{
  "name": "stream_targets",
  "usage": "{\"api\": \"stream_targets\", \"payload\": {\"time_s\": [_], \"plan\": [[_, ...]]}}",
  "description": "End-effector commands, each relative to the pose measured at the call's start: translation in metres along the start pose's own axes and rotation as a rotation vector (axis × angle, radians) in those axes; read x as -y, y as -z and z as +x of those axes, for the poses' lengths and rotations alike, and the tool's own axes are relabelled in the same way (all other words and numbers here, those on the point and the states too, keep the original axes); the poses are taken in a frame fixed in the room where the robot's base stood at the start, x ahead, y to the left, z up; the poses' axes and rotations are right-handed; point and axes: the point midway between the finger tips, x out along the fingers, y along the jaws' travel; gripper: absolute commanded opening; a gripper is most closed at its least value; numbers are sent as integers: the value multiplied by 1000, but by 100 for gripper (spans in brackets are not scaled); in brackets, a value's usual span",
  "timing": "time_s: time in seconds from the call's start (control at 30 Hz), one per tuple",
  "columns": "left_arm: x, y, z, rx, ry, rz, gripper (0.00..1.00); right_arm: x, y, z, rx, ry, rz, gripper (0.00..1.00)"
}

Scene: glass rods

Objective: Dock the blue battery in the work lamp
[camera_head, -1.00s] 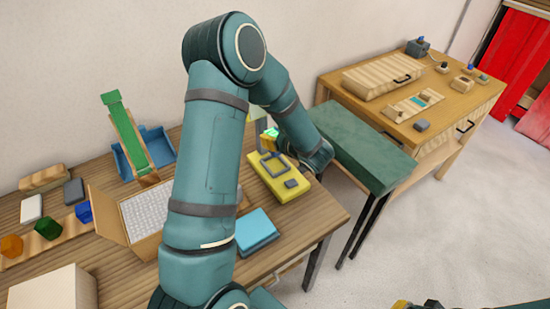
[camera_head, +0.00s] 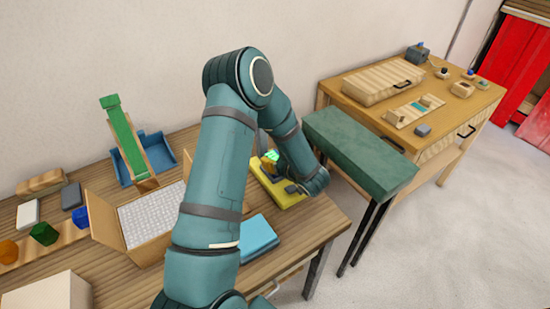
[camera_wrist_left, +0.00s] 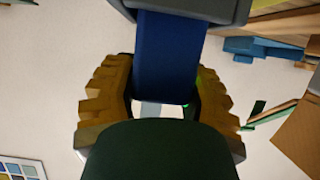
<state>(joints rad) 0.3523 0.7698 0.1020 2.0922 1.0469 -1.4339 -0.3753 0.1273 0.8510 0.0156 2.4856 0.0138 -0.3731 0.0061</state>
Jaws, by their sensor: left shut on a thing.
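A yellow unit (camera_head: 292,200), which I take for the work lamp, lies on the wooden table; my left arm and gripper partly cover it. My left gripper (camera_head: 270,163) is low over its back part. In the left wrist view its ridged yellow fingers (camera_wrist_left: 163,98) are shut on the blue battery (camera_wrist_left: 170,58). A wider grey part (camera_wrist_left: 185,9) sits at the battery's top edge in that view; I cannot tell whether it belongs to the battery. The battery cannot be made out in the head view. My right gripper is not in view.
A light-blue block (camera_head: 258,236) lies in front of the yellow unit. To its left stand an open cardboard box (camera_head: 104,222) and a green ramp (camera_head: 127,140) in a blue tray (camera_head: 158,152). A dark green bench (camera_head: 360,150) stands right of the table.

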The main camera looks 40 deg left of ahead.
Motion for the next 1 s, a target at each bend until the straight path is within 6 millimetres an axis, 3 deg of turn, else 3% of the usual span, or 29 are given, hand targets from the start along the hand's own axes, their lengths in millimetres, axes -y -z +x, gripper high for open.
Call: {"api": "stream_targets", "payload": {"time_s": [0.03, 0.1, 0.5, 0.67, 1.0], "plan": [[0, -1, 0, 0, 0, 0, 55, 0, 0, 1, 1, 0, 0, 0], [0, -1, 0, 0, 0, 0, 75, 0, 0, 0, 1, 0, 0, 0], [0, 5, -2, 0, 1, 0, 75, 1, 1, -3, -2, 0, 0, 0], [-2, 3, -25, 1, -4, 2, 75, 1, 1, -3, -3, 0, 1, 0], [-1, 3, -94, 1, -5, 1, 75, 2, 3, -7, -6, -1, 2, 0]]}}
